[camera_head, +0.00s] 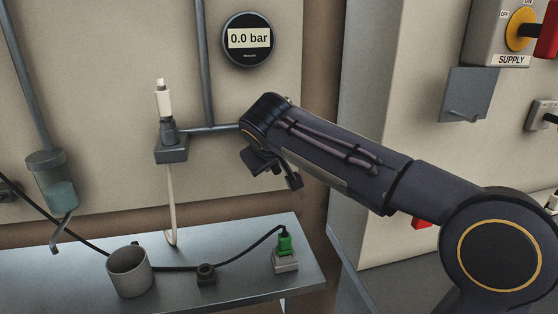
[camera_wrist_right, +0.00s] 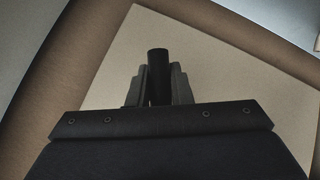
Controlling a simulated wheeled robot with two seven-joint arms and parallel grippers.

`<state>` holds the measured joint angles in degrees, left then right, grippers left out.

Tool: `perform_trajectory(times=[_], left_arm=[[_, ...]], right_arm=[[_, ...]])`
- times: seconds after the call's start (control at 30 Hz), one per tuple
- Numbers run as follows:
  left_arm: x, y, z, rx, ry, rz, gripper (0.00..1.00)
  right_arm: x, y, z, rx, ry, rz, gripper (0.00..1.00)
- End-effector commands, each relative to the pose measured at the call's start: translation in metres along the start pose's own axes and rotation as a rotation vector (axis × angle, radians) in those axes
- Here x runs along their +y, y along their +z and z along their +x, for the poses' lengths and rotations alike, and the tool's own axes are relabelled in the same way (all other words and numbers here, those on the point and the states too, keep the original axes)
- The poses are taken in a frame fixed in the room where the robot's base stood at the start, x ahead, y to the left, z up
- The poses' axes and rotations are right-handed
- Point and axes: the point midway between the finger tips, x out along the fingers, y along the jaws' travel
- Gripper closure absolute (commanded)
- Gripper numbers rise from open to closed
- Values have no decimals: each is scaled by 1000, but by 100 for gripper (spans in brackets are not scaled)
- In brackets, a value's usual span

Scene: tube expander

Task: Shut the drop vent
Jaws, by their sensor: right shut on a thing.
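In the head view my right arm comes in from the right, and its dark wrist covers the right end of a grey pipe (camera_head: 210,128) on the beige panel. In the right wrist view my right gripper (camera_wrist_right: 160,85) is shut on a dark round handle (camera_wrist_right: 158,62), which stands between its two fingers in front of the panel. I take this handle to be part of the drop vent, but the vent body is hidden behind my wrist in the head view. My left gripper is not in view.
A gauge (camera_head: 249,39) reads 0.0 bar. A white-topped fitting (camera_head: 164,104) stands on a grey block, with a pale tube (camera_head: 171,205) hanging below. A grey cup (camera_head: 129,271) and a green plug (camera_head: 285,243) are on the shelf (camera_head: 235,262). The supply switch (camera_head: 521,29) is at upper right.

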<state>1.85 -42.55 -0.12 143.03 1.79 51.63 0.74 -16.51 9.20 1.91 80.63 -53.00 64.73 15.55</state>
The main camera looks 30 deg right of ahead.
Motion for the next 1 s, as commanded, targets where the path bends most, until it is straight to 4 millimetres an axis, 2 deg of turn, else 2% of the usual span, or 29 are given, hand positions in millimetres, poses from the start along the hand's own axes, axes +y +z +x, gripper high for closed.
perform_trajectory(times=[0.5,1.0], left_arm=[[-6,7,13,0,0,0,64],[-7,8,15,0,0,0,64]], right_arm=[[-27,-6,2,71,-256,257,100],[-34,-9,0,87,-319,318,100]])
